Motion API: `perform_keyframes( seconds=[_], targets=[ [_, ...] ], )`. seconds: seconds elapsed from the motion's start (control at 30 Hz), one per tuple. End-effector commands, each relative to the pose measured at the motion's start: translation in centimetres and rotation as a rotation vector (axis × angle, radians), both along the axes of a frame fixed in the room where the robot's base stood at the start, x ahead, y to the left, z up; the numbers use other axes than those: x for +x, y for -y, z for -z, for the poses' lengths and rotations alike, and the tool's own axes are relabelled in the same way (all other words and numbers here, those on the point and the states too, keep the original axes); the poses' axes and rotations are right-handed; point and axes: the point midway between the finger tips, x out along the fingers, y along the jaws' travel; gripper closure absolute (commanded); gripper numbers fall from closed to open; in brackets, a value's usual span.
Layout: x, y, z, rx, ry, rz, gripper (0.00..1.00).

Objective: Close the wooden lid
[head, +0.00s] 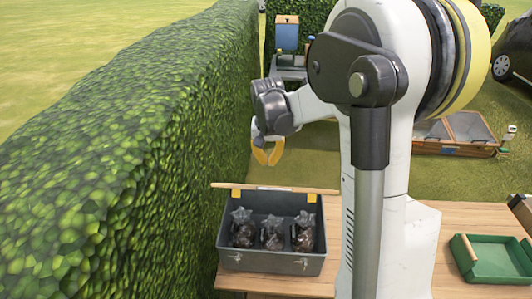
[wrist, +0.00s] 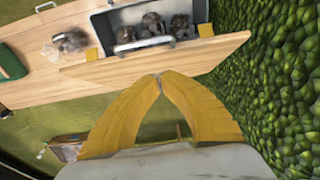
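The wooden lid (head: 275,188) shows nearly edge-on along the back of a dark grey box (head: 270,263). It is open, joined by yellow hinges, and the inside of the box is uncovered. In the wrist view the lid (wrist: 110,66) is a long plank beside the box (wrist: 104,32), just past my fingertips. Several dark wrapped bundles sit in the box. My gripper (head: 267,163) has yellow fingers and is behind and above the lid. In the wrist view its tips (wrist: 160,76) meet with nothing between them. Whether they touch the lid cannot be told.
A tall hedge (head: 130,140) runs close along the left of the box. A green tray (head: 490,260) with a wooden handle lies on the wooden table (head: 455,220) at right. My arm hides the table's middle. Grass lies behind the table.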

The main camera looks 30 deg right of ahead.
Motion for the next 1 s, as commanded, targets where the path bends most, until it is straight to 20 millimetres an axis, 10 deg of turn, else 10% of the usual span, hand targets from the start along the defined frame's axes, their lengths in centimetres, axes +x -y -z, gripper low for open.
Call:
perform_keyframes(
  seconds=[0.4, 1.0],
  targets=[
    [-1.0, -0.7, 6.6, -0.001, 0.001, -0.001, 1.0],
    [-1.7, -1.1, 7.5, -0.006, 0.007, 0.0, 1.0]
  ],
)
